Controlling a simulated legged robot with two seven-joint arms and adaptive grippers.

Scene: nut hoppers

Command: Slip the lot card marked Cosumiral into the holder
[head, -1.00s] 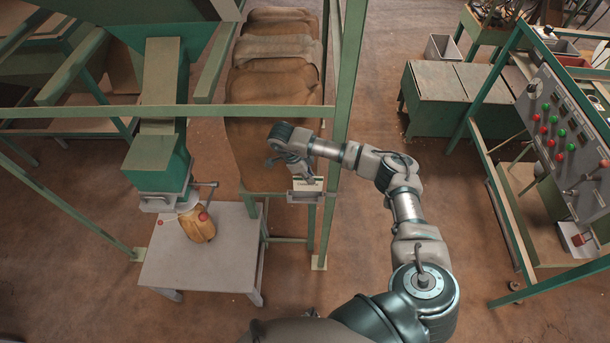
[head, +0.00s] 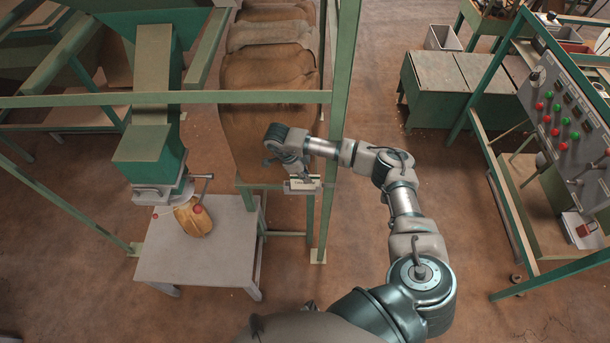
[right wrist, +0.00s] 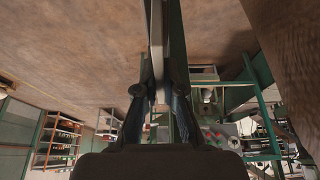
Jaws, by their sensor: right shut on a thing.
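My right gripper (head: 293,177) is at the green post, in front of the stacked sacks, shut on a pale lot card (head: 302,184). The card has dark print too small to read in the head view. The card holder (head: 301,190), a small grey bracket, is fixed by the post right at the card. I cannot tell whether the card is inside it or just in front of it. In the right wrist view the fingers (right wrist: 157,90) close on a thin pale plate seen edge-on. My left gripper does not show.
Brown sacks (head: 268,110) lie stacked behind the holder. A green post (head: 338,130) and crossbar (head: 200,98) stand close to my right arm. A grey table (head: 230,240) with a small filled bag (head: 193,218) under a hopper spout is at left. A control panel (head: 565,125) stands at right.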

